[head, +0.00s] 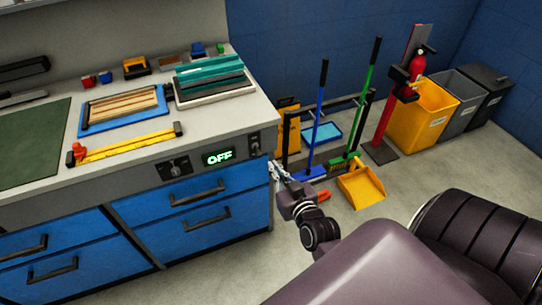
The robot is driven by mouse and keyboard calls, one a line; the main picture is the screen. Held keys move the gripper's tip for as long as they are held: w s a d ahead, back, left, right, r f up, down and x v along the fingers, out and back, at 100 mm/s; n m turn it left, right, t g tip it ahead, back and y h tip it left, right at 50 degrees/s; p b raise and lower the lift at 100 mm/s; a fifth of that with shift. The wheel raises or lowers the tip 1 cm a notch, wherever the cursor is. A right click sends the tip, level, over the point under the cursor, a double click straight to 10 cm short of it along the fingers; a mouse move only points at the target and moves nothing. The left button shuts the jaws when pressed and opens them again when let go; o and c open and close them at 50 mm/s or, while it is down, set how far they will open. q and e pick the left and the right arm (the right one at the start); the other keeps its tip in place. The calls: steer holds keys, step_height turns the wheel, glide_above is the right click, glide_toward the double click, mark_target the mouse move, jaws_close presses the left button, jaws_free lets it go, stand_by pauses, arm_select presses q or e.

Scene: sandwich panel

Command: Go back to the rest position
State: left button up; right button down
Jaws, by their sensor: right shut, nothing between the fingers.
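My right gripper (276,171) is at the right end of the workbench, close to the front panel's corner and just below the countertop. It is small in the head view, and the jaws look closed with nothing held. My right arm reaches in from the lower right. The panel beside it has a green display (218,156) reading OFF, a black rotary knob (175,169) and a small switch (254,139). Whether the gripper touches the bench's side cannot be told. My left gripper is not in view.
The countertop (128,172) holds a blue tray of wooden strips (124,107), a yellow clamp bar (122,146), a teal-topped press (212,78) and a green mat (33,143). Brooms (317,125), a yellow dustpan (361,187) and bins (424,113) stand at right.

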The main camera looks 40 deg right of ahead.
steer(key=shift+s, duration=0.15)
stand_by(0.4)
steer(key=s+a+f+n+g+y, duration=0.15)
steer(key=s+a+f, duration=0.25)
steer(key=f, duration=0.7)
steer(key=s+a+f+g+y, duration=0.1)
steer(key=s+a+f+g, duration=0.3)
steer(key=f, duration=0.6)
steer(key=s+a+f+n+g+y, duration=0.15)
steer(key=s+a+f, duration=0.3)
steer(key=f, duration=0.65)
steer(key=s+f+g, duration=0.2)
steer(key=s+f, duration=0.3)
steer(key=s, duration=0.4)
steer(key=s+d+f+n+g, duration=0.1)
steer(key=s+f, duration=0.4)
steer(key=s, duration=0.5)
steer(key=s+f+n+g, duration=0.1)
steer(key=s+f+g, duration=0.3)
steer(key=s, duration=0.5)
steer(key=shift+s+d+f, duration=0.15)
steer(key=shift+s+f, duration=0.25)
steer(key=shift+f, duration=0.45)
